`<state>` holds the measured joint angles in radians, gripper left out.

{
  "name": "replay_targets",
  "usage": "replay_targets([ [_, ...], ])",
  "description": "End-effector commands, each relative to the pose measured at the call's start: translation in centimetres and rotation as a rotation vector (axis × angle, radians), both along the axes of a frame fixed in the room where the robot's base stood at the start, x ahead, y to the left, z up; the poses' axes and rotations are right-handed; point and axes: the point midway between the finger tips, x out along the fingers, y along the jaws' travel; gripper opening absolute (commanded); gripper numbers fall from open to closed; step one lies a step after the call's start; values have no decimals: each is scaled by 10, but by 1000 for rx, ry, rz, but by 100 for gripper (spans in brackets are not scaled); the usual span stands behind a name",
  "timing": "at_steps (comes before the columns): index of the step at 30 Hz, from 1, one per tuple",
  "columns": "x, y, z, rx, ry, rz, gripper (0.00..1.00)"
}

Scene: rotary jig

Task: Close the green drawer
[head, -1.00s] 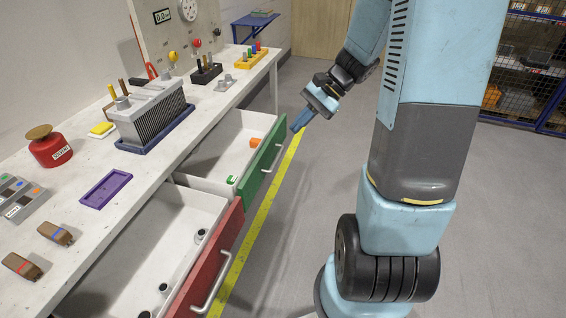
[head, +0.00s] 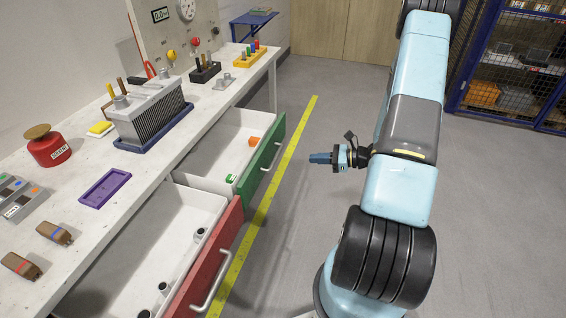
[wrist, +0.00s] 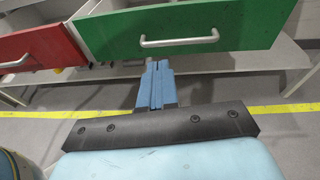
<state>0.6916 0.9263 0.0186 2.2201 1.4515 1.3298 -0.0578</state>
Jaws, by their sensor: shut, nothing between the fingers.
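The green drawer (head: 262,160) is pulled out from the bench, with its metal handle (head: 277,156) on the front. An orange piece (head: 254,141) and a small green piece (head: 231,179) lie inside it. My gripper (head: 311,158) is shut and empty, to the right of the green front and apart from it, pointing towards it. In the wrist view the gripper's blue fingers (wrist: 158,68) are together, just below the green front (wrist: 240,24) and its handle (wrist: 180,41) in the picture.
The red drawer (head: 208,262), nearer to me, is also pulled out and holds several dark round pieces. The bench top (head: 110,215) carries a purple tray (head: 105,188) and a finned block (head: 150,115). Floor right of the yellow line (head: 262,210) is clear.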

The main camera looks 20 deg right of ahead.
Motion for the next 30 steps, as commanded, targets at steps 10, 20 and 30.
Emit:
replay_targets([
  [10,3,-7,-28,49,33,-88,0],
  [20,32,33,-38,49,33,-85,0],
  [30,65,77,-49,48,33,-86,0],
])
